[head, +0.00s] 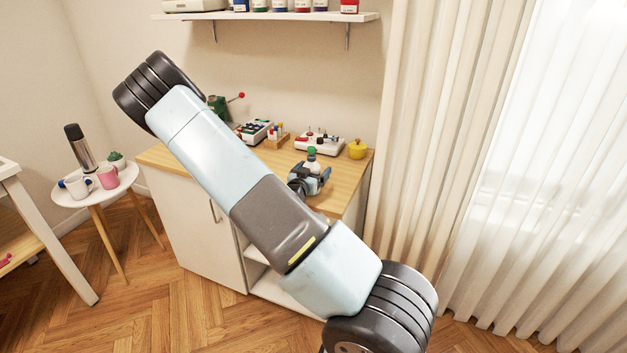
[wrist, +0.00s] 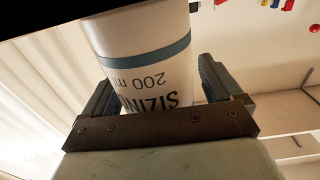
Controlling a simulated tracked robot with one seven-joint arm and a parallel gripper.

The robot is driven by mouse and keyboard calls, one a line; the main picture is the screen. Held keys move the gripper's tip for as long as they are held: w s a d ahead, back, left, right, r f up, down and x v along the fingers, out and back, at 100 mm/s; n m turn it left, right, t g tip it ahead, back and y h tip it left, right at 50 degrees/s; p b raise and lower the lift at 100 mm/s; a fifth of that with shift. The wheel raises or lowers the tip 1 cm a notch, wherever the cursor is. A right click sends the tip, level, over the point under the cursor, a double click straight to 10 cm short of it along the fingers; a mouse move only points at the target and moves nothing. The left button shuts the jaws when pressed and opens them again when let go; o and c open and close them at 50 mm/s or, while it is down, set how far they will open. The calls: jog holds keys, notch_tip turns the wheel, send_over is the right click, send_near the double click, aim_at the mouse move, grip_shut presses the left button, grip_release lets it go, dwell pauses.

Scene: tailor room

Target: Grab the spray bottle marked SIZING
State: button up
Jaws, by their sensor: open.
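A gap shows between the bottle and the right finger in the wrist view; contact on the left side is hard to tell. The bottle's top is outside the wrist view.
On the wooden cabinet top (head: 158,157), a yellow pot (head: 357,149) and a white tray of small items (head: 319,143) stand behind the bottle. A second tray (head: 254,132) and a green device (head: 217,106) are farther left. The curtain (head: 425,130) hangs at right.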

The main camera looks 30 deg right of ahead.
jog(key=shift+c, duration=0.2)
jog(key=c, duration=1.3)
